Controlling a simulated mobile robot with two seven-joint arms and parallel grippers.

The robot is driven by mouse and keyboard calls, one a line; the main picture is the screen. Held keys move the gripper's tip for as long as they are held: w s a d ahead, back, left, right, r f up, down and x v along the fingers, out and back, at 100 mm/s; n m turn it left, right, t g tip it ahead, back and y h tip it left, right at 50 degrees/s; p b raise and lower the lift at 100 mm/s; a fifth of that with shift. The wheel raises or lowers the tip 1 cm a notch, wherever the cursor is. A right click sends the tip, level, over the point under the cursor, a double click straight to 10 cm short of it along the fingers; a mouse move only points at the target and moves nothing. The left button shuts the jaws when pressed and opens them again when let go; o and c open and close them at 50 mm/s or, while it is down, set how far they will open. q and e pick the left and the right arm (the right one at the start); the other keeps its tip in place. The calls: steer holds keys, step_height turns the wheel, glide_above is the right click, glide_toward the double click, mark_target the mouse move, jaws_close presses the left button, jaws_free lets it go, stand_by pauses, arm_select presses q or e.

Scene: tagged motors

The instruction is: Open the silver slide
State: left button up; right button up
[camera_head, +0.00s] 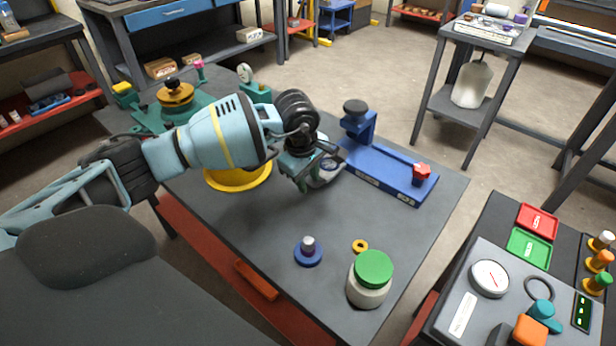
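My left gripper (312,180) is over the dark workbench (390,215), pointing down at the left end of a blue fixture (375,167). A small silver, rounded part (329,172) shows right beside its fingers, partly hidden by them. I cannot tell whether this part is the silver slide, or whether the fingers touch it. The fingers are small and partly covered by the wrist, so their opening is unclear. The blue fixture has a dark-topped post (356,108) and a red knob (421,170) at its right end. My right gripper is not in view.
A yellow bowl (238,180) lies under my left forearm. A green-lidded jar (370,280), a blue round base with a peg (308,252) and a yellow ring (360,246) stand at the front. A control panel (475,310) is at right. The bench's middle is clear.

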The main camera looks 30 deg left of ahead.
arm_select(q)
step_height(320, 180, up, 8)
steer(key=s, duration=0.1)
steer(key=shift+s+f, duration=0.15)
steer(key=shift+a, duration=0.1)
stand_by(0.5)
